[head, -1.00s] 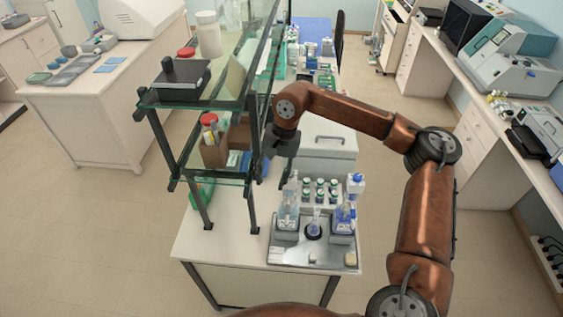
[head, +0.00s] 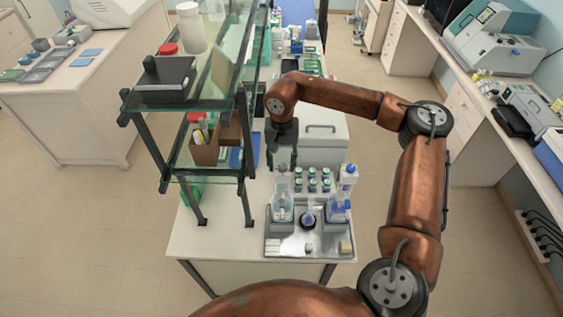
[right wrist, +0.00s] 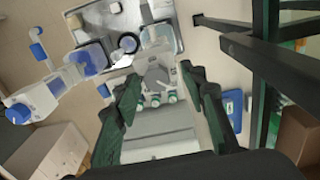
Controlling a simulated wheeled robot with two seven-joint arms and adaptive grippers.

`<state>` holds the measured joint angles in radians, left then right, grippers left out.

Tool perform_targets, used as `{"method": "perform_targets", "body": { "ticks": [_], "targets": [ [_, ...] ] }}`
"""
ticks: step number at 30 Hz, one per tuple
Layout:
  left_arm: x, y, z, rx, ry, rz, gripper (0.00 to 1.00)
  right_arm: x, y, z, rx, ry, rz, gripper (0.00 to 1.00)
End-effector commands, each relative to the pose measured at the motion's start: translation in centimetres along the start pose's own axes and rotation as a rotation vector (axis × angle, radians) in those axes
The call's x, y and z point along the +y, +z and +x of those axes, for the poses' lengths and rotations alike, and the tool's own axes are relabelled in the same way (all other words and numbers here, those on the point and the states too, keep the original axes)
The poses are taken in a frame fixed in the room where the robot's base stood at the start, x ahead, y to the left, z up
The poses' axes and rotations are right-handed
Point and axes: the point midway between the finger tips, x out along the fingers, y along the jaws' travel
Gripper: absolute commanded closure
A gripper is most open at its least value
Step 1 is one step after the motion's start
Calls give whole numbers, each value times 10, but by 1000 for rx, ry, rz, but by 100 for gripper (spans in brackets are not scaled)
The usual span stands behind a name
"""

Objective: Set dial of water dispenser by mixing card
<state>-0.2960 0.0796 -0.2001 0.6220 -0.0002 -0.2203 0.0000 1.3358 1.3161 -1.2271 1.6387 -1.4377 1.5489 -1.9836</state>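Two bottle-top dispensers stand on the metal tray (head: 290,248). The left one (head: 282,207) holds pale, nearly clear liquid; the right one (head: 339,207) holds blue-violet liquid and has a blue top. Their labels and dial marks are too small to read. My right gripper (head: 282,158) points down just above the left dispenser. In the right wrist view its fingers (right wrist: 162,108) are apart, with the grey dispenser top (right wrist: 157,76) between them; contact cannot be told. A mixing card cannot be identified for sure. My left gripper is out of view.
Several green-capped vials (head: 312,180) stand behind the dispensers, before a white box with a handle (head: 320,140). A dark round stand with a small flask (head: 308,217) sits between the dispensers. A glass shelf with dark posts (head: 245,195) rises close on the left.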

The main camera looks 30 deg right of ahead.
Motion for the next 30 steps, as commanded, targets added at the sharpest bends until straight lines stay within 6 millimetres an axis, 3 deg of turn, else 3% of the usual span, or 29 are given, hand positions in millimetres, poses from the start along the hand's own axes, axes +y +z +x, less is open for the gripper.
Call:
{"method": "perform_targets", "body": {
  "ticks": [5,11,22,30],
  "targets": [
    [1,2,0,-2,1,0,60,1,0,0,0,0,2,61],
    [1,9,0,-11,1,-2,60,1,0,0,0,-1,2,75],
    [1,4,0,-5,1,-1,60,1,0,-1,0,-1,2,100],
    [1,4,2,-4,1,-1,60,1,0,-1,0,-2,20,100]
  ]
}}
